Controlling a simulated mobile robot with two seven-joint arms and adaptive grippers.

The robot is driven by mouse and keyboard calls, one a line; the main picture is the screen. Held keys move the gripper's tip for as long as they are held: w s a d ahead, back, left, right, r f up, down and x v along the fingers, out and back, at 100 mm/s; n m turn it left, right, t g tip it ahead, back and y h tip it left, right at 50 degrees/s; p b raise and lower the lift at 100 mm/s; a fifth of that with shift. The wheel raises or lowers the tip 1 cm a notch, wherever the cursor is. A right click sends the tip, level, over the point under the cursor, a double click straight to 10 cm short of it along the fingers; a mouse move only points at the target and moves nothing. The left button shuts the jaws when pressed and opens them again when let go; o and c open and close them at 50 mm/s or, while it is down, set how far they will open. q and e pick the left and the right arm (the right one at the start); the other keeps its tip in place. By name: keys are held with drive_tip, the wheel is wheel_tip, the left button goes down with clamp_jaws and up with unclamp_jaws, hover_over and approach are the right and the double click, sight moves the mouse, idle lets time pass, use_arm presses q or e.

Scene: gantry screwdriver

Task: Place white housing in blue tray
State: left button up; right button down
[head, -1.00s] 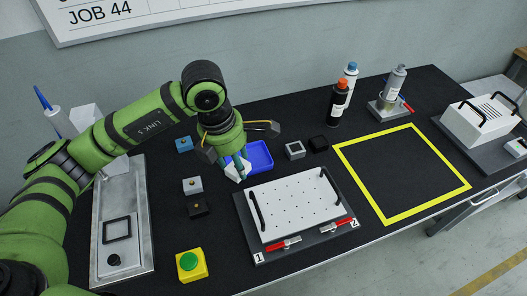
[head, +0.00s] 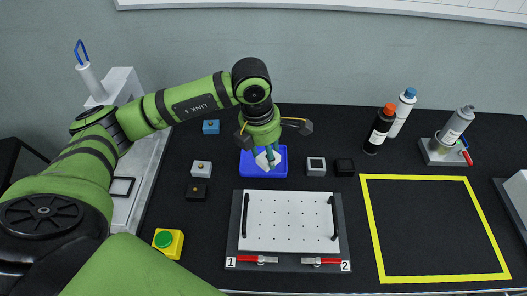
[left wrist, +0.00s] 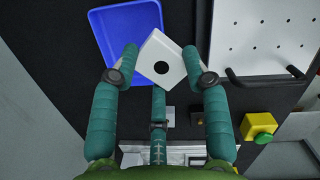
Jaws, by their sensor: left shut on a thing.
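The white housing (left wrist: 163,60), a square block with a round dark hole, is held between the teal fingers of my left gripper (left wrist: 160,68). In the head view the housing (head: 268,158) appears over the middle of the blue tray (head: 264,173), tilted, with the gripper (head: 266,150) above it. In the left wrist view the housing overlaps the near edge of the blue tray (left wrist: 113,25) and hides part of it. I cannot tell whether the housing touches the tray. My right gripper is not in view.
A white perforated plate (head: 288,222) with black handles and red clamps lies in front of the tray. Small grey (head: 316,166) and black (head: 344,167) blocks sit just right of it. Bottles (head: 380,130) stand further right. The yellow-framed area (head: 435,230) is empty.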

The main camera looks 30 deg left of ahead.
sight(263, 153)
use_arm(q)
drive_tip(key=w+a+f, duration=0.1)
drive_tip(key=w, duration=0.1)
drive_tip(key=w+a+f, duration=0.2)
drive_tip(key=shift+a+f+p, duration=0.1)
drive_tip(key=shift+a+p, duration=0.1)
drive_tip(key=shift+p, duration=0.1)
wheel_tip(263, 153, down, 4)
drive_tip(key=shift+r+p, duration=0.15)
drive_tip(key=shift+p, duration=0.35)
drive_tip(key=shift+f, duration=0.25)
drive_tip(key=shift+f+b, duration=0.15)
drive_tip(key=shift+b, duration=0.15)
drive_tip(key=o, duration=1.3)
